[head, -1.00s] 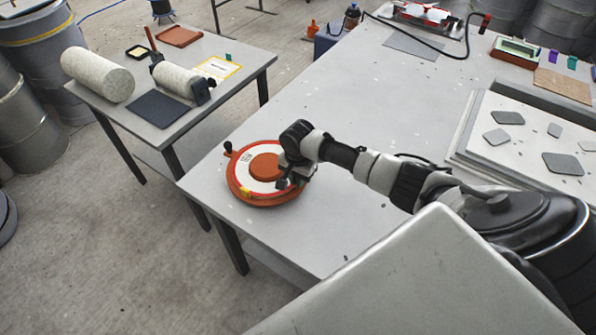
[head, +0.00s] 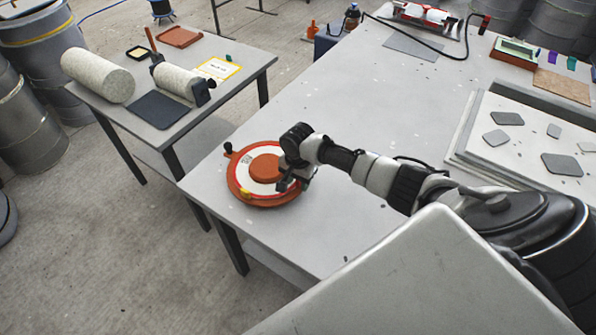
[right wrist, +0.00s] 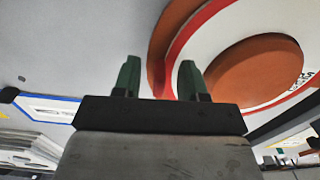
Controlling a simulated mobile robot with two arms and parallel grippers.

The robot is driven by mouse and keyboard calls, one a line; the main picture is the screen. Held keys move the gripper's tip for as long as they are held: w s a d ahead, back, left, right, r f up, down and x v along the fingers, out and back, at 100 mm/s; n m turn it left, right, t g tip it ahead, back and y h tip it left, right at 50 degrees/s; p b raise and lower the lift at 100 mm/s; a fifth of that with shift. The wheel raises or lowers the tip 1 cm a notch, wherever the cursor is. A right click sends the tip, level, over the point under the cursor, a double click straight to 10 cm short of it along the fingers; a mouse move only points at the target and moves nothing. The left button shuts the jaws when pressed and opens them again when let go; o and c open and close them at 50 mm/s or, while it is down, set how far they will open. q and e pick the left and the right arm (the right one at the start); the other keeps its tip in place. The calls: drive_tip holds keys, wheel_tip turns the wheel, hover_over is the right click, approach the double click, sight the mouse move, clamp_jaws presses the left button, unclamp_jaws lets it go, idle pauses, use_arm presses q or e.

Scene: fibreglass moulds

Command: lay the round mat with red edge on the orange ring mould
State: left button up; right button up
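The round mat (head: 243,182) is white with a red edge and dark print. It lies on the orange ring mould (head: 264,203) at the table's near left corner, around the mould's raised orange middle. My right gripper (head: 287,185) is low at the mat's right edge. In the right wrist view its two green fingers (right wrist: 158,80) stand apart, with the mould's orange rim and the red edge showing behind the gap. The mat (right wrist: 214,45) and mould (right wrist: 165,35) also show there. The gripper hides part of the mat's right side in the head view. My left gripper is out of view.
The large grey table (head: 340,105) is clear around the mould. A white board with grey pieces (head: 525,135) lies at its right. A side table (head: 240,58) at the left holds rolls (head: 97,75) and a dark sheet (head: 160,109).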

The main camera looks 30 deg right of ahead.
drive_tip(key=shift+r, duration=0.1)
wheel_tip(320, 180, up, 11)
drive_tip(key=b, duration=0.1)
drive_tip(key=shift+f, duration=0.2)
drive_tip(key=shift+s+f, duration=0.1)
idle(0.6)
